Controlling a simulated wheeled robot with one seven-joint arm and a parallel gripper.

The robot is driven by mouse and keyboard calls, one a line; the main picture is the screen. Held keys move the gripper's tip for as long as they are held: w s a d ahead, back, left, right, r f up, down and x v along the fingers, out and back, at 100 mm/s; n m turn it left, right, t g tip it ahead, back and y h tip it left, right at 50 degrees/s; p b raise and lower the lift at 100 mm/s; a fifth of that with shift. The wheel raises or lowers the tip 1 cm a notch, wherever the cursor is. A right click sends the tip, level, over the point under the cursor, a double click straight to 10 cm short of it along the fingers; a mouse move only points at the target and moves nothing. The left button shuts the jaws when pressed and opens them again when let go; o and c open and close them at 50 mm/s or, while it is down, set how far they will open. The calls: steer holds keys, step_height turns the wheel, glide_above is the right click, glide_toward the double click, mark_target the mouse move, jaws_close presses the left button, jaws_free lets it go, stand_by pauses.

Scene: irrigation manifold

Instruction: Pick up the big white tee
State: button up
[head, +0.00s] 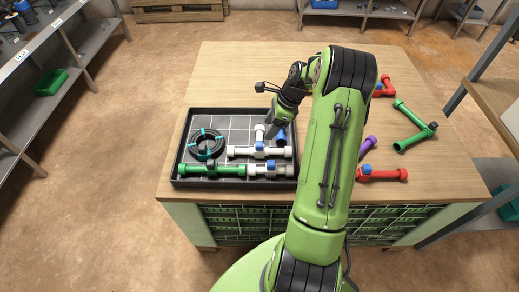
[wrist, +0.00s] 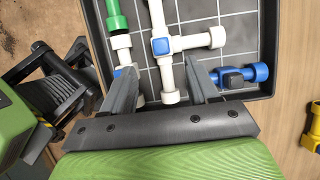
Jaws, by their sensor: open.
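The big white tee (head: 240,151) lies in the black tray, its branch pointing to the back and a blue block on its middle. It also shows in the wrist view (wrist: 165,75), with its branch pointing right. My gripper (head: 275,130) is over the tray's right part. In the wrist view my gripper (wrist: 160,68) is open, and one end of the tee's run shows between its two fingers. I cannot tell whether the fingers are beside or above that end. Nothing is held.
The tray (head: 178,160) also holds a black coil (head: 207,144), a green pipe (head: 212,170), a white fitting (head: 270,170) and a blue fitting (wrist: 240,75). The blue fitting lies close to the right finger. Red, green and purple pieces lie on the table at right.

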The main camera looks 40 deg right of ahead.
mark_target(260, 143)
steer(key=x, duration=0.3)
steer(key=shift+w+a+f, duration=0.1)
steer(key=shift+f, duration=0.1)
steer(key=b+x, duration=0.1)
steer(key=x, duration=0.1)
steer(key=b+x, duration=0.1)
steer(key=x, duration=0.2)
steer(key=shift+f, duration=0.35)
steer(key=shift+r, duration=0.1)
steer(key=shift+c, duration=1.2)
jaws_close()
